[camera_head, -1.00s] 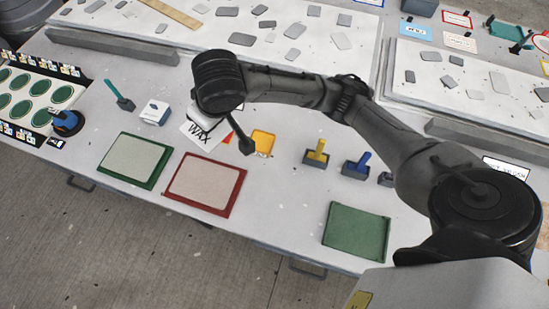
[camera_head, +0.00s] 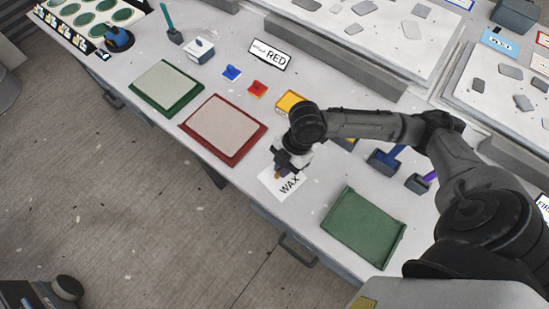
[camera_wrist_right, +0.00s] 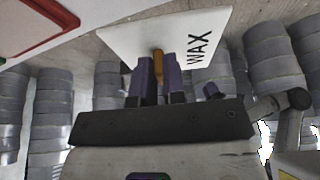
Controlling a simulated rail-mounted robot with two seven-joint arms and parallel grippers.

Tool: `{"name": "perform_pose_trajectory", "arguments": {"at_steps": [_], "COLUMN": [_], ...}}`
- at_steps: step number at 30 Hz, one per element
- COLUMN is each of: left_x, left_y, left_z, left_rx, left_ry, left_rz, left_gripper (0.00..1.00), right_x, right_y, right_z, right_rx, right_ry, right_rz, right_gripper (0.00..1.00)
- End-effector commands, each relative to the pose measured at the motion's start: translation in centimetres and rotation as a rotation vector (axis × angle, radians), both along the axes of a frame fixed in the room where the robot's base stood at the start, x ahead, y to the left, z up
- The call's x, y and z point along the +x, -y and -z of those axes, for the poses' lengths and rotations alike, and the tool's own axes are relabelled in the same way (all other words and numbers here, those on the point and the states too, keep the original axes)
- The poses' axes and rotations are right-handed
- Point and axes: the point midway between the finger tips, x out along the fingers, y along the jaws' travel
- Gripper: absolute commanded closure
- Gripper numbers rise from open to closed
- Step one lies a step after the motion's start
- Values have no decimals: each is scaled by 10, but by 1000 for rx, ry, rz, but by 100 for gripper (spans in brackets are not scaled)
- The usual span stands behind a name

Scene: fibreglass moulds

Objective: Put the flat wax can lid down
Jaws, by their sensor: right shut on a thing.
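A flat white plate marked WAX (camera_head: 292,186), which I take to be the wax can lid, shows below my right gripper (camera_head: 281,170). In the right wrist view the plate (camera_wrist_right: 178,38) spreads beyond the purple fingers (camera_wrist_right: 159,75), which are shut on a small orange-brown grip (camera_wrist_right: 156,60) at it. In the head view it appears between the red-framed panel and the green tray, near the table's front edge. I cannot tell whether it touches the table. The gripper's tips are partly hidden by the wrist.
A red-framed panel (camera_head: 224,126) and a green-framed panel (camera_head: 167,88) lie to the left. A green tray (camera_head: 362,226) lies to the right. A yellow item (camera_head: 289,101) and a blue tool (camera_head: 385,159) stand behind. The table between the red frame and the green tray looks mostly clear.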

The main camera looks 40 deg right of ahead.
Motion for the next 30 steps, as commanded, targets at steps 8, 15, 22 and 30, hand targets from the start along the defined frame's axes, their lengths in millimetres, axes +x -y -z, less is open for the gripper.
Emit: {"name": "perform_pose_trajectory", "arguments": {"at_steps": [8,15,22,30], "left_x": [-2,-2,-2,-2], "left_y": [-2,-2,-1,2], "left_z": [16,24,31,34], "left_rx": [7,7,3,-7], "left_ry": [-4,-5,-6,-5], "left_rz": [4,4,1,-4], "left_gripper": [57,57,57,57], "right_x": [-9,32,69,88], "right_y": [6,25,43,52], "right_z": [31,59,83,95], "right_rx": [-1,1,-1,-1], "right_ry": [2,3,2,3], "right_rz": [-152,-159,-159,-162], "right_gripper": [100,100,100,100]}}
